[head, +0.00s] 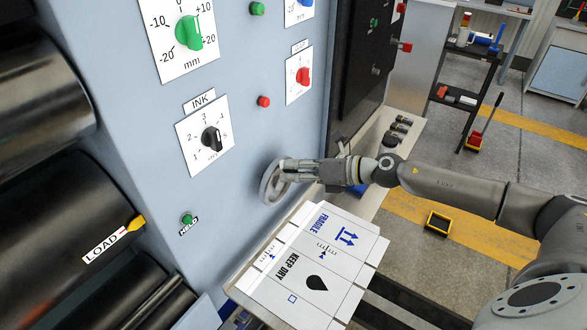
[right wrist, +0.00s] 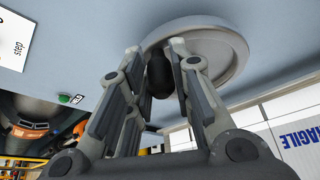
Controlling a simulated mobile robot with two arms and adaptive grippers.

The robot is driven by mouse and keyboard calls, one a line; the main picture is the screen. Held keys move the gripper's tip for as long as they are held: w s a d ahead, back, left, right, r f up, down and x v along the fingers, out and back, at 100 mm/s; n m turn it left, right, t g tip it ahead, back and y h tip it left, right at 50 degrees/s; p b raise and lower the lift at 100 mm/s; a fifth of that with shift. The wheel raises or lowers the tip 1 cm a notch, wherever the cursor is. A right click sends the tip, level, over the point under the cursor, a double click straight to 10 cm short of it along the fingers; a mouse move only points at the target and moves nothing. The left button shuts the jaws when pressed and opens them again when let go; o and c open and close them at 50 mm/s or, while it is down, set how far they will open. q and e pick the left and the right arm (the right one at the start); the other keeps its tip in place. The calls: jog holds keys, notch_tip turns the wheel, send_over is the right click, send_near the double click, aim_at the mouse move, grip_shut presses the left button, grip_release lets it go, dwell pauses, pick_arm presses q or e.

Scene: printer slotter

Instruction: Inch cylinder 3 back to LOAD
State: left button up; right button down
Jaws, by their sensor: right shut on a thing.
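A dark cylinder (head: 60,210) at the left bears a white LOAD label (head: 104,243) with a red mark. A yellow pointer (head: 136,223) on the panel sits close to the label's right end. No cylinder number is readable. A grey handwheel (head: 270,184) stands out from the blue-grey panel; it also shows in the right wrist view (right wrist: 228,62). My right gripper (head: 287,170) is at the wheel. In the right wrist view its fingers (right wrist: 160,62) are shut on the wheel's black crank handle (right wrist: 159,76). My left gripper is not in view.
A green HELD lamp (head: 187,219) is left of the wheel. The INK dial (head: 212,138), a red dial (head: 303,76) and a green dial (head: 189,33) are above. A printed carton sheet (head: 312,262) lies just below my gripper.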

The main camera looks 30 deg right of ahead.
jog(key=shift+a, duration=0.1)
jog(key=c, duration=1.3)
grip_release()
jog(key=v, duration=0.7)
jog(key=shift+s, duration=0.2)
jog(key=shift+d, duration=0.2)
